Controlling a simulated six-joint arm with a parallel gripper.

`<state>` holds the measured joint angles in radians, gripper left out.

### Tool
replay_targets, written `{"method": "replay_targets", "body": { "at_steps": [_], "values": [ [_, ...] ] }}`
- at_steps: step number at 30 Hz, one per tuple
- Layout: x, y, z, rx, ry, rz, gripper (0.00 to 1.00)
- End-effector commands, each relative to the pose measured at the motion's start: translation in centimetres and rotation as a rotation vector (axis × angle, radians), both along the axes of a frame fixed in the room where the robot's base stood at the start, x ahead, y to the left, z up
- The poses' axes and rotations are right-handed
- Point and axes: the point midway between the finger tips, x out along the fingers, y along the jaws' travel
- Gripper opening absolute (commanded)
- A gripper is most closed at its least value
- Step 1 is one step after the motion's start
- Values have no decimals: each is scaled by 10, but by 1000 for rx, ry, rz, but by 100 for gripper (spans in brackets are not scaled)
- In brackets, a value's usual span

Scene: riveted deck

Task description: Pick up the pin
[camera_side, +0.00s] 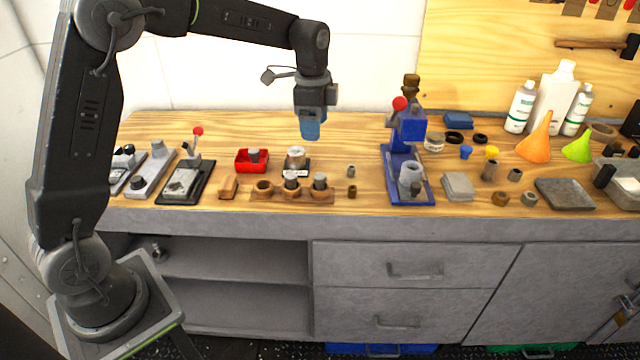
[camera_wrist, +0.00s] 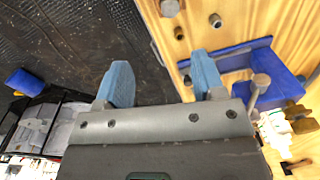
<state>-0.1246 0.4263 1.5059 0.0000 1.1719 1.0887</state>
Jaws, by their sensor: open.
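Several short grey metal cylinders could be the pin; I cannot tell for sure which it is. One grey pin (camera_side: 253,154) stands in a red tray (camera_side: 239,163). Two more stand in a wooden holder (camera_side: 275,195), whose left hole looks empty. A small grey cylinder (camera_side: 351,171) stands to the right of the holder. My gripper (camera_side: 311,132) is high above the bench, with its blue fingers pointing down. In the wrist view, the fingers (camera_wrist: 163,80) are apart with nothing between them.
A blue press (camera_side: 408,165) with a red knob stands upright right of my gripper. A grey fixture (camera_side: 183,183) with a red-knobbed lever is at the left. Bottles and funnels crowd the right back. The bench's front edge (camera_side: 330,222) is close to the holder.

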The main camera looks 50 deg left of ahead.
Motion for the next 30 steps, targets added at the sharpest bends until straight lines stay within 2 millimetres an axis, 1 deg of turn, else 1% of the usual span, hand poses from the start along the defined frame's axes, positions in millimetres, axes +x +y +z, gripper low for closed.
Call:
{"method": "replay_targets", "body": {
  "at_steps": [1,3,6,8,11,15,18,21,26,30],
  "values": [
    [8,3,-9,-2,16,-27,63],
    [14,6,-16,-2,28,-57,63],
    [18,8,-24,-3,37,-80,63],
    [19,8,-31,-4,42,-84,63],
    [18,8,-47,-4,43,-84,63],
    [18,8,-75,-4,43,-83,63],
    [19,8,-92,-4,40,-83,63],
    [19,8,-103,-3,40,-83,63],
    [19,7,-112,-4,38,-83,63],
    [21,7,-131,-3,41,-83,63]
  ]
}}
